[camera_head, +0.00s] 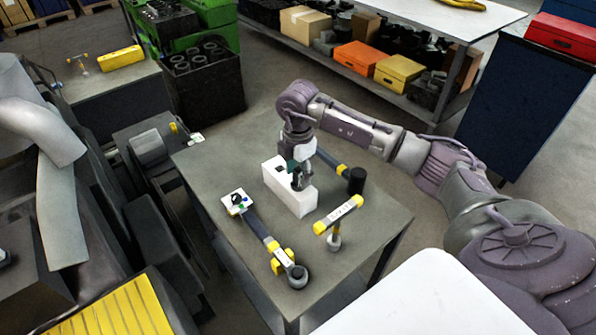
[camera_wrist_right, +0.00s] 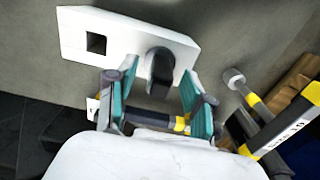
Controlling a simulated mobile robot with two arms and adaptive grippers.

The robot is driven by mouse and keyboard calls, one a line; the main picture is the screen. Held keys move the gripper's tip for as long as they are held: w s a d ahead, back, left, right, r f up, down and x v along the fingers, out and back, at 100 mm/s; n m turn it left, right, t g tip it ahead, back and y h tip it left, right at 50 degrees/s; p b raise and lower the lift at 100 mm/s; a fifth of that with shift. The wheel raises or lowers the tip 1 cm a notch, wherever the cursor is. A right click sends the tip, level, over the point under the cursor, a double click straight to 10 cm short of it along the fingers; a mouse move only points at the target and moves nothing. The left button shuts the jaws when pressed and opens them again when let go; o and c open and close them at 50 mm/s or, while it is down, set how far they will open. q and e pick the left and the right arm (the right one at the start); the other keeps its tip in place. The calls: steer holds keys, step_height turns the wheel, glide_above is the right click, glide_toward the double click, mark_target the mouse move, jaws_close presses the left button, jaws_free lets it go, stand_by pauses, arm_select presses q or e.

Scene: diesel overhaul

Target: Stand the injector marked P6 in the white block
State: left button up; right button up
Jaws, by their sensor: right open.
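The white block (camera_head: 277,180) stands on the grey table; it also shows in the wrist view (camera_wrist_right: 125,30). Its left square hole (camera_wrist_right: 96,43) is empty. A dark, round-topped piece (camera_wrist_right: 160,68) stands at the block's other end, probably an injector upright in it; no mark on it is legible. My right gripper (camera_wrist_right: 160,98) is open just above, its teal fingers apart on either side of that piece. Contact cannot be told. My left gripper is not in view.
A dark yellow-banded tool (camera_head: 357,180) lies behind the block. A yellow-ended, labelled T-shaped piece (camera_head: 338,214) stands at the right. A long dark tool (camera_head: 262,230) lies at the front left, near a small white plate (camera_head: 236,208). The table's front right corner is clear.

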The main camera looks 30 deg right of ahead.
step_height(320, 180, up, 12)
stand_by(0.5)
steer(key=shift+s, duration=0.1)
